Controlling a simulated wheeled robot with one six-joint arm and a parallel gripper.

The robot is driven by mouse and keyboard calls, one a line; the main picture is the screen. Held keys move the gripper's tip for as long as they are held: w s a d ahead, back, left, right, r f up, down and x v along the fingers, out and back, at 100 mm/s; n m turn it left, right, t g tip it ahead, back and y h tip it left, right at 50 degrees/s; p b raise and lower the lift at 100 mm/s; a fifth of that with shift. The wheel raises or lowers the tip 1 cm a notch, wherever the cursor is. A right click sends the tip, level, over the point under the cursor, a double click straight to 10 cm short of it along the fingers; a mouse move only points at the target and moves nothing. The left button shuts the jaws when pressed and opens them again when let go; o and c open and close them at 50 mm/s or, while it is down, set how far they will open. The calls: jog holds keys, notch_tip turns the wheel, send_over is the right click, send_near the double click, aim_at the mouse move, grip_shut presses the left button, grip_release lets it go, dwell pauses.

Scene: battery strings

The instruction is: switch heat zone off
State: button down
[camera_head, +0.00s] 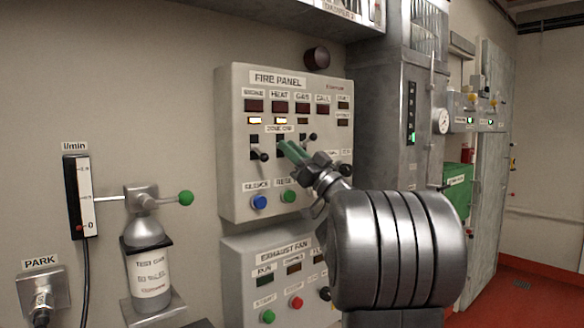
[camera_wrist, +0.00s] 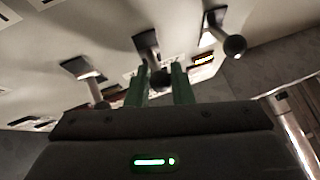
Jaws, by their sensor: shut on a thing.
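The fire panel (camera_head: 236,185) is a pale box on the wall with columns marked SMOKE, HEAT and GAS. Below the labels is a row of lever switches. My gripper (camera_head: 286,148) reaches the middle switch, under HEAT. In the wrist view the middle lever (camera_wrist: 147,45) runs down to its ball knob between the two green fingers of my gripper (camera_wrist: 159,80), which are shut on it. In the head view the fingers hide most of this lever. The yellow lamp (camera_head: 281,121) under HEAT is lit.
The left lever (camera_head: 263,156) points downward; the right lever (camera_head: 312,137) sits higher. Both are close beside my fingers. A blue button (camera_head: 259,202) and a green button (camera_head: 288,196) lie below. The exhaust fan panel (camera_head: 240,284) is under the fire panel.

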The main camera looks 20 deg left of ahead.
jog(key=shift+w+a+f+n+g+y+b, duration=0.1)
jog(key=shift+f+n+g+y+b, duration=0.15)
jog(key=shift+f+y+b, duration=0.5)
jog(key=shift+a+f+n+g+y+b, duration=0.2)
jog(key=shift+y+b, duration=0.25)
jog(key=shift+b, duration=0.6)
jog(key=shift+d+r, duration=0.1)
jog(key=shift+n+y+b, duration=0.3)
jog(key=shift+n+b, duration=0.05)
jog(key=shift+b, duration=0.2)
jog(key=c, duration=1.3)
grip_release()
jog(key=shift+r, duration=0.1)
jog(key=shift+d, duration=0.1)
jog(key=b+v, duration=0.1)
jog(key=v, duration=1.2)
jog(key=shift+d+f, duration=0.15)
jog(key=shift+f, duration=0.2)
jog(key=shift+r, duration=0.1)
